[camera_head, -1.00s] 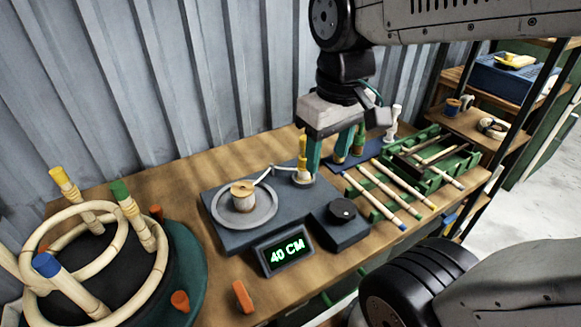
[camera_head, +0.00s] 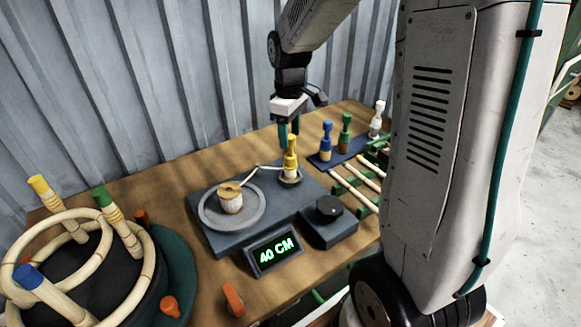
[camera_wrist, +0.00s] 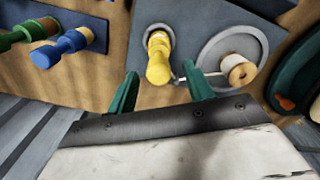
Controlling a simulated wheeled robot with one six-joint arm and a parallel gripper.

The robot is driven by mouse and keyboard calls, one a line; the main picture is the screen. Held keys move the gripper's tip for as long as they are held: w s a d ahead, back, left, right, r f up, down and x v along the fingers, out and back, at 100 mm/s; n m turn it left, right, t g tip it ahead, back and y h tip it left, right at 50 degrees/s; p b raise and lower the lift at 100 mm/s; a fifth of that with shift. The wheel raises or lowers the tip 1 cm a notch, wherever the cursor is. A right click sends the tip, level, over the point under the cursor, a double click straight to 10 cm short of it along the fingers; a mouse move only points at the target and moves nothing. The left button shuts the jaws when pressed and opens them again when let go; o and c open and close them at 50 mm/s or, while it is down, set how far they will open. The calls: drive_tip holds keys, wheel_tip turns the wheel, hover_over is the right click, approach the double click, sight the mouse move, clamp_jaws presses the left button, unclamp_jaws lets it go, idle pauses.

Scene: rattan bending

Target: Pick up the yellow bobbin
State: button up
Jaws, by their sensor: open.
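The yellow bobbin (camera_head: 291,160) stands upright in a round holder (camera_head: 290,178) on the dark machine (camera_head: 250,205) on the bench. A pale strand runs from it to the spool (camera_head: 230,197) on the grey disc. My gripper (camera_head: 289,135) is open, just behind and above the bobbin in the head view. In the wrist view the yellow bobbin (camera_wrist: 159,58) shows ahead of the gap between the green fingers of my gripper (camera_wrist: 163,90), nothing between them. Whether a finger touches it cannot be told.
A display (camera_head: 274,250) reads 40 CM. A rattan ring frame (camera_head: 75,240) fills the left. A knob box (camera_head: 329,220) sits in front.

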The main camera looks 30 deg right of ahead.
sight(290, 146)
wheel_tip(290, 146, down, 5)
drive_tip(key=shift+d+r, duration=0.1)
drive_tip(key=shift+r, duration=0.05)
clamp_jaws()
